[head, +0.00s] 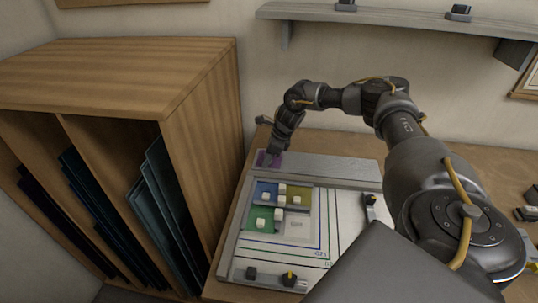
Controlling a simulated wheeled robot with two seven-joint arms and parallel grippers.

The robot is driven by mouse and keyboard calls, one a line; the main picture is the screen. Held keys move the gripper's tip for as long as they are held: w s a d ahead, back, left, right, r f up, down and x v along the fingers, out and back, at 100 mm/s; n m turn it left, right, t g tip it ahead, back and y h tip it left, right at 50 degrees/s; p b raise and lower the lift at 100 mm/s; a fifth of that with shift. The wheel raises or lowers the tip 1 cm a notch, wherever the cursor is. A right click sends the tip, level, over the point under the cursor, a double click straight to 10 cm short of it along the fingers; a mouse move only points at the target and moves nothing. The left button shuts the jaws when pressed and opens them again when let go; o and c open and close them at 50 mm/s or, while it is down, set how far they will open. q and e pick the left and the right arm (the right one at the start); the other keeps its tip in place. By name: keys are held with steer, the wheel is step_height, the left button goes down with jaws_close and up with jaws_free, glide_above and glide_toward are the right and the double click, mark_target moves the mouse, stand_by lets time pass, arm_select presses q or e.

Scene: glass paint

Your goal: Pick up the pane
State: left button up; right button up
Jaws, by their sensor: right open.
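A small purple pane (264,159) lies at the back left corner of the work board, partly hidden by my gripper. My right gripper (273,153) points down at the purple pane, with its fingertips at or just above it. It is open; I cannot tell whether the fingers touch the pane. Blue (265,191), olive (301,198) and green (257,217) panes lie on the board, with small white blocks on them. A pale square (296,228) lies beside the green one. My left gripper is not in view.
The board (335,167) has grey rails and lies on a wooden table (325,141). A wooden rack (205,130) with upright dark sheets stands close on the left. A grey shelf (400,17) hangs on the wall. Small dark tools (289,279) sit on the front rail.

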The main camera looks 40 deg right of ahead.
steer(key=shift+s, duration=0.1)
steer(key=shift+c, duration=0.2)
jaws_close()
steer(key=shift+r+b, duration=0.55)
steer(key=s+a+r+b, duration=0.4)
steer(key=s+a+r, duration=0.5)
steer(key=r, duration=0.3)
steer(key=shift+s+a, duration=0.2)
steer(key=shift+s, duration=0.45)
steer(key=shift+f, duration=0.1)
